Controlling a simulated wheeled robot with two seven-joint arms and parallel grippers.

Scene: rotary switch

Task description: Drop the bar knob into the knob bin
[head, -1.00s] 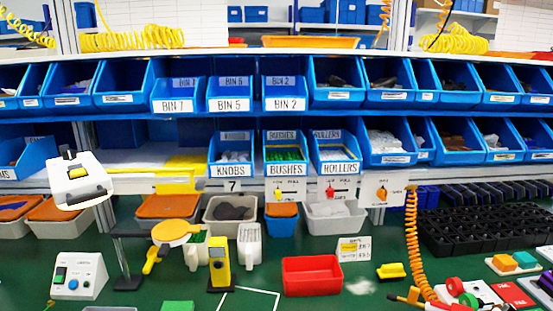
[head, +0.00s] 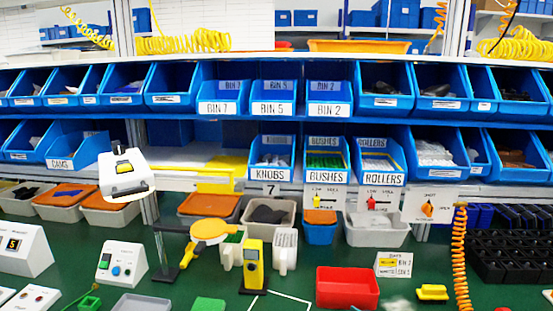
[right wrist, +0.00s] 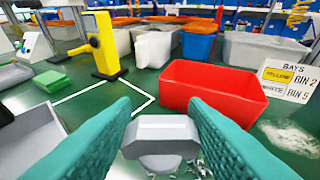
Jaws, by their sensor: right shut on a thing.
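The bar knob (right wrist: 160,128) is a grey bar with a white line on top and a rounded part below. In the right wrist view it sits between the teal fingers of my right gripper (right wrist: 160,135), which is shut on it, above the green table. The knob bin (head: 270,174) is a blue bin labelled KNOBS on the lower shelf in the head view, left of the BUSHES bin (head: 325,175). Some light things lie inside it. Neither gripper shows in the head view, and my left gripper is in no frame.
A red tray (head: 347,288) stands on the green table; it also shows just beyond my right gripper (right wrist: 215,95). A yellow upright device (head: 253,268), a magnifier (head: 210,230) and grey tubs (head: 375,230) stand before the shelf. The ROLLERS bin (head: 382,178) is to the right.

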